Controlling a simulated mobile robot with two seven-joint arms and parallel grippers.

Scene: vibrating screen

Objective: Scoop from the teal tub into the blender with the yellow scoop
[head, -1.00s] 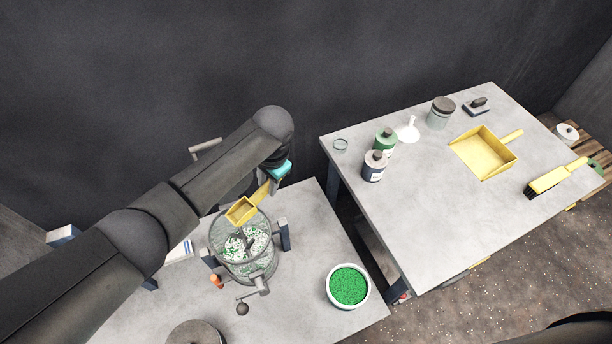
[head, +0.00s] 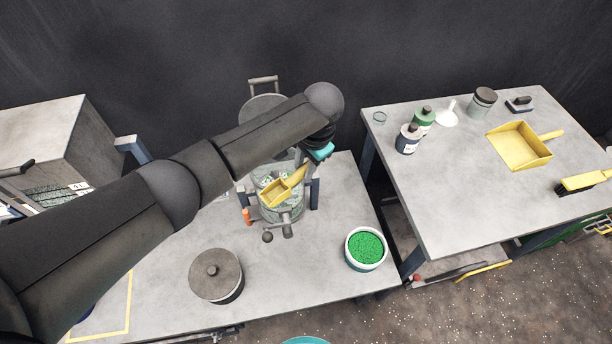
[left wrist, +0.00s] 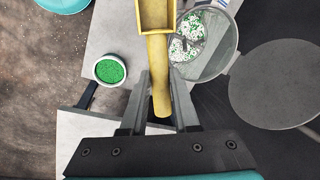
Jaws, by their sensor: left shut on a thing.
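The yellow scoop (head: 281,190) is held by its handle in my left gripper (head: 306,168), which is shut on it. In the left wrist view the scoop (left wrist: 156,16) points away between the fingers (left wrist: 160,100); its pan looks empty and is cut by the top edge. The blender (head: 291,214) is a clear round vessel holding white and green bits, and the scoop's pan is above it in the head view, hiding part of it. It also shows in the left wrist view (left wrist: 222,62). The teal tub (head: 306,341) shows only its rim at the bottom edge, and again in the left wrist view (left wrist: 64,4). My right gripper is out of view.
A white bowl of green granules (head: 365,249) and a dark-lidded pot (head: 215,276) stand on the blender's table. The right table holds bottles (head: 408,139), a yellow dustpan (head: 518,146) and a brush (head: 582,181). A grey cabinet (head: 45,130) stands at left.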

